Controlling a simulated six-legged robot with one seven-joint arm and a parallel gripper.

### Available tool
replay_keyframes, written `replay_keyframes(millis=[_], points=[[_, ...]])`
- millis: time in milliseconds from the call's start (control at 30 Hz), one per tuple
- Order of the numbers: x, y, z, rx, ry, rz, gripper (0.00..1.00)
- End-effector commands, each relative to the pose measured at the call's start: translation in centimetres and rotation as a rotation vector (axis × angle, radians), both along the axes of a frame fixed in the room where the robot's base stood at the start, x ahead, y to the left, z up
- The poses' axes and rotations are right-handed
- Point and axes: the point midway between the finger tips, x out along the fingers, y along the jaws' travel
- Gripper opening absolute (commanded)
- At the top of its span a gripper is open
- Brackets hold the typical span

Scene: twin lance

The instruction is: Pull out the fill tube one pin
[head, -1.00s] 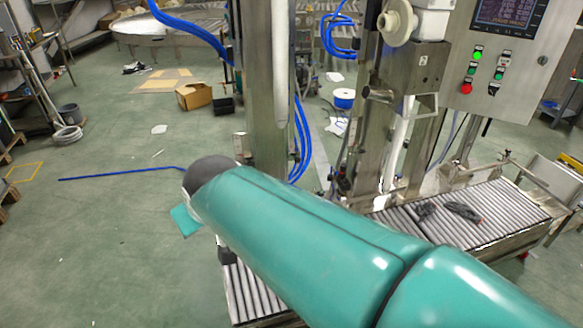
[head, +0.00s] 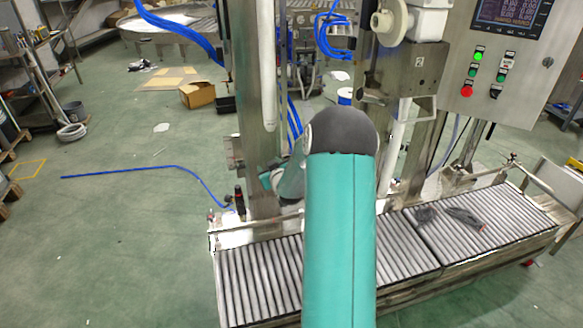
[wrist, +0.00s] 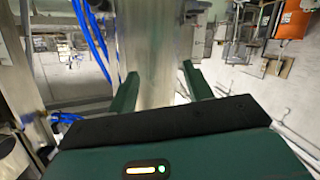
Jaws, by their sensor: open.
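The left white fill tube (head: 266,65) hangs upright in front of a steel column (head: 242,90) in the head view. I cannot make out a pin for tube one in either view. My arm's teal link and dark elbow stand in front of the machine. My gripper is mostly hidden behind them in the head view. In the wrist view my gripper (wrist: 162,88) is open, with two green fingers apart and nothing held between them. A blurred upright steel column (wrist: 147,50) stands beyond the fingers.
A roller conveyor (head: 258,285) runs below the columns, with dark items (head: 465,217) on its right part. The second station, marked 2, has a white tube (head: 396,150). A control box (head: 505,70) is at right. Blue hoses (wrist: 92,40) hang beside the column. Floor at left is mostly clear.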

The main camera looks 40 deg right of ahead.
Motion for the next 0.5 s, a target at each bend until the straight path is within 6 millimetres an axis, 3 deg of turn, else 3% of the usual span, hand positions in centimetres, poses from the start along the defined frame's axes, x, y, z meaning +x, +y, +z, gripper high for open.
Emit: replay_keyframes(millis=[33,200,333,500], points=[[-0.5,-1.7,-2.3,-0.002,-0.028,-0.01,0.5],[-3.0,-6.3,-7.9,-0.032,-0.149,-0.048,0.5],[-5.0,-8.5,-10.9,-0.051,-0.222,-0.074,0.5],[-6.3,-9.8,-12.3,-0.067,-0.27,-0.092,0.5]])
